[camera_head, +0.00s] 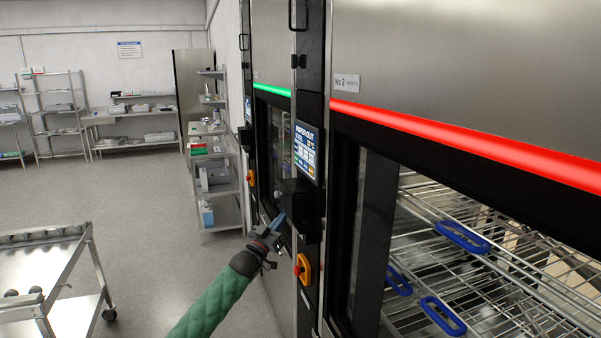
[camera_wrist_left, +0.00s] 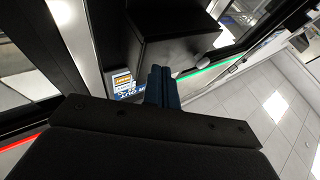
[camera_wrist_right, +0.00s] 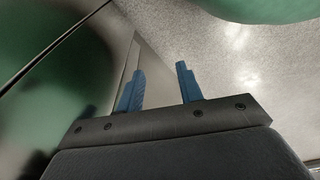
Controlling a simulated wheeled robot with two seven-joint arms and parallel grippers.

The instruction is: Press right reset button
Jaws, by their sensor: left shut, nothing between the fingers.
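The control panel screen (camera_head: 305,150) is on the dark column between two washers. It shows partly in the left wrist view (camera_wrist_left: 122,84). A black box (camera_head: 299,203) juts out below the screen and fills the upper middle of the left wrist view (camera_wrist_left: 165,42). I cannot make out a reset button. My left gripper (camera_head: 280,220) is shut and empty, its blue fingertips close to the black box; in the left wrist view the fingers (camera_wrist_left: 163,75) overlap its lower edge, and contact cannot be told. My right gripper (camera_wrist_right: 160,80) is open and empty, seen only in the right wrist view.
A yellow switch with a red knob (camera_head: 303,269) sits below the box. The right washer has a red light strip (camera_head: 480,145) and wire racks (camera_head: 500,262); the far washer's strip (camera_head: 272,90) is green. A cart (camera_head: 45,270) stands left, with open floor (camera_head: 130,210) beyond.

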